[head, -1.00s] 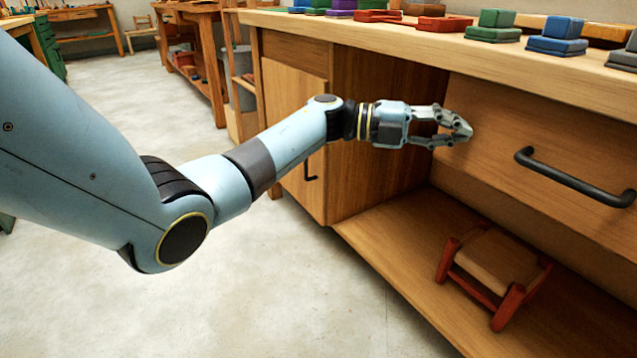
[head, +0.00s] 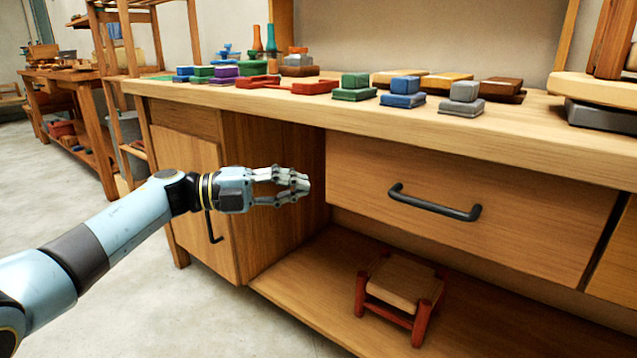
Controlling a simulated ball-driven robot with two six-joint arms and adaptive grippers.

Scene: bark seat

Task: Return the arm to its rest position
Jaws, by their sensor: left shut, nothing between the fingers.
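My left arm comes in from the lower left in the head view. My left gripper (head: 304,187) is shut and empty, pointing right. It shows in front of the workbench, below the benchtop and left of the drawer. The drawer (head: 350,180) is closed, with a dark handle (head: 434,203) to the right of my fingertips. My right gripper is not in view.
A small stool (head: 400,283) with red legs stands on the lower shelf (head: 300,280). A cabinet door (head: 185,190) is closed behind my arm. Coloured blocks (head: 355,87) line the benchtop (head: 520,135). Bare floor (head: 150,310) lies at lower left.

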